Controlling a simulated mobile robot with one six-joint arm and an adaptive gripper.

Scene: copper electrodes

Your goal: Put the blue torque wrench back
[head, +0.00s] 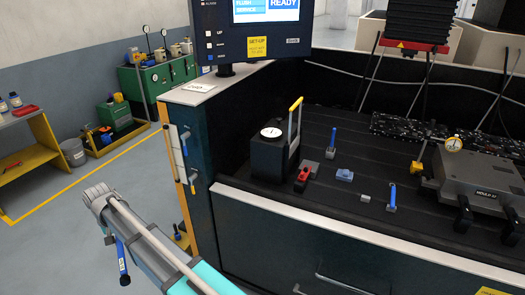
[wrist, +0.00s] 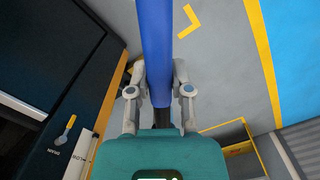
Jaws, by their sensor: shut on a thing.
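The blue torque wrench (wrist: 155,45) shows in the wrist view as a thick blue shaft running up from between my fingers to the top edge. My gripper (wrist: 160,82) is shut on it, one grey finger on each side. In the head view the wrench's blue handle (head: 122,263) hangs beside my arm at lower left, over the floor and apart from the machine. The arm hides most of my gripper there. Narrow fittings (head: 184,138) are on the machine's left side panel, with a yellow strip beside them. I cannot tell which one is the wrench's place.
The machine's bed holds a dark block with a dial gauge (head: 271,132), a red clamp (head: 303,178) and a grey mould (head: 478,185). A yellow-edged bench (head: 38,165) and green cabinet (head: 180,75) stand at left. The floor between is mostly clear.

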